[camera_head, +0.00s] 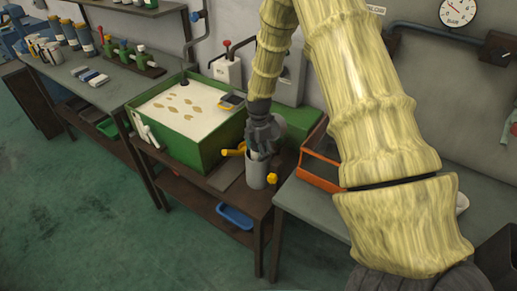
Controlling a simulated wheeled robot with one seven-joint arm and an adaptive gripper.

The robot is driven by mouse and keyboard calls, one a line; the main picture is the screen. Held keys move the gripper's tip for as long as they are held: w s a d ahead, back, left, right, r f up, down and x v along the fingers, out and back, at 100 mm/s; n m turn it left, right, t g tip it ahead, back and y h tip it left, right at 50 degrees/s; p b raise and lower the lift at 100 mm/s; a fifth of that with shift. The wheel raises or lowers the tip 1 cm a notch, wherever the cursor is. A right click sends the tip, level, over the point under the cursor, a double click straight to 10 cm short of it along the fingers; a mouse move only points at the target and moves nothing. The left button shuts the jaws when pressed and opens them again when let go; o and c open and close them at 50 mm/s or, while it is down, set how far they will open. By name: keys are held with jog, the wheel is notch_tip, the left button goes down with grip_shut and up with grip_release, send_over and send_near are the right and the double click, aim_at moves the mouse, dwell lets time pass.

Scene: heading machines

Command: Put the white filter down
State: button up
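A whitish cylinder (256,171), which looks like the white filter, is upright at the front right part of the dark workbench (227,192). My gripper (260,151) points down at its top, and the dark fingers overlap its upper rim. The fingers hide part of the rim. I cannot tell whether they are closed on it, or whether its base touches the bench.
A green tank (175,146) of pale liquid stands left of my gripper. A yellow part (233,151) and a small yellow knob (272,178) are close to the cylinder. An orange tray (318,173) is on the right bench. A blue bin (235,217) sits on the lower shelf.

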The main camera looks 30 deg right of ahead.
jog(key=shift+f, duration=0.2)
jog(key=shift+r, duration=0.25)
jog(key=shift+w+r+p, duration=0.1)
jog(key=shift+r+p, duration=0.3)
jog(key=shift+r, duration=0.35)
notch_tip(320, 180, up, 12)
jog(key=b, duration=0.4)
jog(key=shift+f, duration=0.15)
dwell(0.9)
